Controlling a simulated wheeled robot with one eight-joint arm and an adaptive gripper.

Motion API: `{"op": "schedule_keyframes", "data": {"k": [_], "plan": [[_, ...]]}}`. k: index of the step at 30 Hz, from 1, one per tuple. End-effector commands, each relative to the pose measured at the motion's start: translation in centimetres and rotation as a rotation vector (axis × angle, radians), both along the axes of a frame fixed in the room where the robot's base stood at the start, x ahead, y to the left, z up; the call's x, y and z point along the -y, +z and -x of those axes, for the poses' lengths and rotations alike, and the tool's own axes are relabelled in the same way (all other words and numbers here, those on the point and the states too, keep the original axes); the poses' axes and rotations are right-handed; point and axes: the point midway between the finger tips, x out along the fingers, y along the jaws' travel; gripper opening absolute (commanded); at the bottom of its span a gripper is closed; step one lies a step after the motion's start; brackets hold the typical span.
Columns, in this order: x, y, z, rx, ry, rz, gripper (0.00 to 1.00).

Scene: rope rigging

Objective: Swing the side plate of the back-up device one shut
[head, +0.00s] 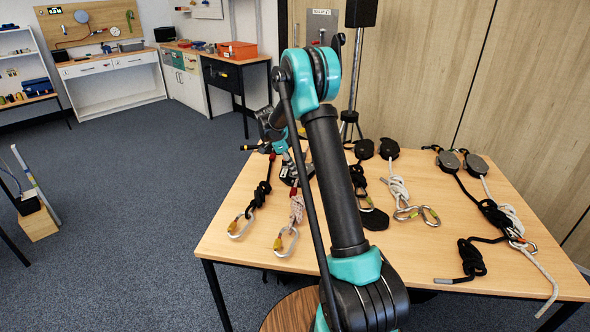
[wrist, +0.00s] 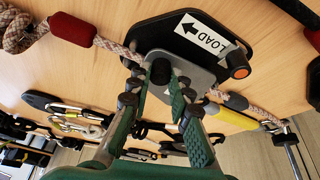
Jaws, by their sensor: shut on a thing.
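In the wrist view the back-up device (wrist: 245,30) is a dark body with a white LOAD arrow label and an orange-ended pin. A light rope runs past it, with a red sleeve on the left and a yellow one on the right. Its grey side plate (wrist: 202,76) carries a black knob (wrist: 160,71). My gripper (wrist: 159,80) has its green fingers on either side of this knob, closed on it. The fingers hide part of the plate, and I cannot tell how far it is swung.
The wooden table (head: 260,228) holds carabiners (head: 239,226) on ropes at its front left. Black devices with ropes (head: 475,163) lie at the right, and more rope and carabiners (head: 416,213) lie mid-table. A black stand (head: 354,80) rises behind. Bare tabletop shows at front centre.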

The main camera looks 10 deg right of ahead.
Motion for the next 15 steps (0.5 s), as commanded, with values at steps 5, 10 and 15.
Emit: {"op": "schedule_keyframes", "data": {"k": [5,10,15], "plan": [[-0.14,0.02,-0.37,0.001,-0.033,0.0,0.0],[-0.18,0.02,-0.46,0.001,-0.042,0.0,0.0],[-0.2,0.02,-0.5,0.002,-0.041,-0.001,0.0]]}}
